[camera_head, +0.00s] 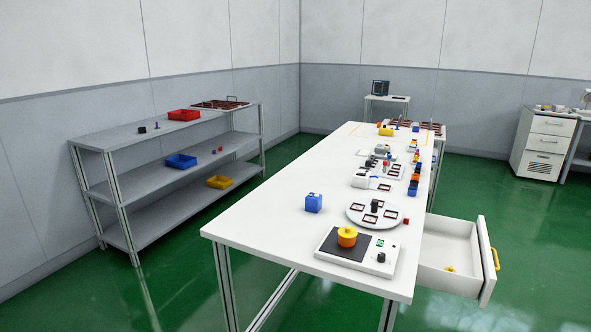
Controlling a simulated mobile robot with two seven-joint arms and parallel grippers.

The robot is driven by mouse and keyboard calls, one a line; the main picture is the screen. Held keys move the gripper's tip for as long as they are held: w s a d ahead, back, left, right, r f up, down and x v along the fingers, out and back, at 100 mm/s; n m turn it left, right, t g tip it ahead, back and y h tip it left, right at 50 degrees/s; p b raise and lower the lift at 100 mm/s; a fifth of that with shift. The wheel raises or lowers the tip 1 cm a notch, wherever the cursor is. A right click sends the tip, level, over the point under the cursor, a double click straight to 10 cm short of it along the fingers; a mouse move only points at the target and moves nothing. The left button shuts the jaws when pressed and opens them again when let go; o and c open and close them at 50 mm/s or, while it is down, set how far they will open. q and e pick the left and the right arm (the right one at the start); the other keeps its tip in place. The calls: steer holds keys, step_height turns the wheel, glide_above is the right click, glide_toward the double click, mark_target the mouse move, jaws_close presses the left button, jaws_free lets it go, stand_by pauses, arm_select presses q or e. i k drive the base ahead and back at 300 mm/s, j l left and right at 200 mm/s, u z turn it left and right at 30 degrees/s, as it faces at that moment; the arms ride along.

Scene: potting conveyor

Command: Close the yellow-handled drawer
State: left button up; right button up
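The drawer (449,251) with the yellow handle (496,259) is pulled out from the right side of the long white table (270,232). It is white and open, and its front panel stands well away from the table. A small yellow object (450,269) lies inside it. The part of the drawer nearest the table is hidden by the tabletop. Neither of my grippers shows in the head view.
The table holds a scale (357,250) with a yellow-and-orange object, a round plate (377,215), a blue box (314,203) and several small parts. A grey shelf (110,137) stands at left, a white cabinet (544,142) at back right. Green floor right of the drawer is clear.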

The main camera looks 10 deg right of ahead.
mark_target(464, 246)
steer(key=k+l+z, duration=0.1)
steer(key=l+z, duration=0.15)
steer(key=l, duration=0.95)
steer(key=l+z, duration=0.3)
steer(key=l, duration=0.85)
steer(key=i+l+u, duration=0.15)
steer(key=u, duration=0.25)
steer(key=i+l+u, duration=0.2)
steer(key=u, duration=0.15)
steer(key=i+l+u, duration=0.15)
steer(key=u, duration=0.25)
